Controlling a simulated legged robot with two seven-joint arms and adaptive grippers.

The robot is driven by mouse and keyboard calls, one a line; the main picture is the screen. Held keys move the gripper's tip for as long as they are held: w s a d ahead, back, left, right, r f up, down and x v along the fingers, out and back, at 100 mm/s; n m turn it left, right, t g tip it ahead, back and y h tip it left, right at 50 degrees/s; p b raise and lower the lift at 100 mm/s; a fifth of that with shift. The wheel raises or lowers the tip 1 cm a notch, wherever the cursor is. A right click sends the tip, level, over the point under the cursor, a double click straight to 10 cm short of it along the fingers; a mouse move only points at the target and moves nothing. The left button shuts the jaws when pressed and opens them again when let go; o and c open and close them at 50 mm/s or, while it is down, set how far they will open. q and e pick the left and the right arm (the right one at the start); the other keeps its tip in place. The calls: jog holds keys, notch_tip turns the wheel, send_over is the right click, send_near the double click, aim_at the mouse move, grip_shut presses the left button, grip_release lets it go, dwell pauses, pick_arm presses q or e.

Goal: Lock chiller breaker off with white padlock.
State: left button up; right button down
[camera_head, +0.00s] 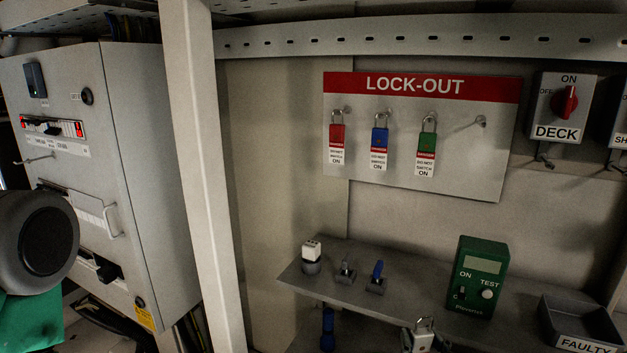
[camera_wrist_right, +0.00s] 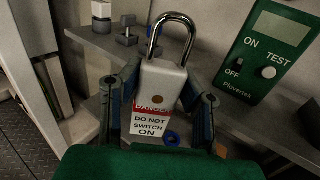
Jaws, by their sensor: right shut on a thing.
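The white padlock (camera_wrist_right: 163,82) has a silver shackle and a "DANGER DO NOT SWITCH ON" tag. My right gripper (camera_wrist_right: 164,98) is shut on its body, with the shackle pointing up and looking closed. The padlock also shows at the bottom of the head view (camera_head: 421,337), in front of the shelf, where the gripper is mostly cut off. A grey cabinet at left carries a breaker panel (camera_head: 52,127) with red marks; its lettering is too small to read. My left gripper is not in view.
The lock-out board (camera_head: 420,88) holds red, blue and green padlocks and one empty hook (camera_head: 481,121). A shelf (camera_head: 400,300) bears small parts, a green tester (camera_head: 478,277) and a "FAULTY" tray (camera_head: 583,344). A pale upright post (camera_head: 205,150) stands between cabinet and board.

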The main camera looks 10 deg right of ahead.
jog(key=w+d+r+m+g+h+p, duration=0.1)
jog(key=w+d+r+m+h+p, duration=0.1)
jog(key=r, duration=0.8)
jog(key=w+d+r+m+g+h+p, duration=0.1)
jog(key=d+r+h+p, duration=0.3)
jog(key=r, duration=0.5)
jog(key=w+d+r+m+h+p, duration=0.3)
jog(key=d+r+p, duration=0.1)
jog(key=r, duration=0.6)
jog(key=shift+w+r+g+h, duration=0.3)
jog(key=shift+g, duration=0.1)
jog(key=shift+d, duration=0.15)
jog(key=p+x, duration=0.1)
jog(key=x, duration=0.5)
jog(key=p+x, duration=0.2)
jog(key=x, duration=0.4)
jog(key=f+p+x, duration=0.1)
jog(key=x, duration=0.5)
jog(key=shift+w+p, duration=0.15)
jog(key=shift+p, duration=0.2)
jog(key=shift+f, duration=0.1)
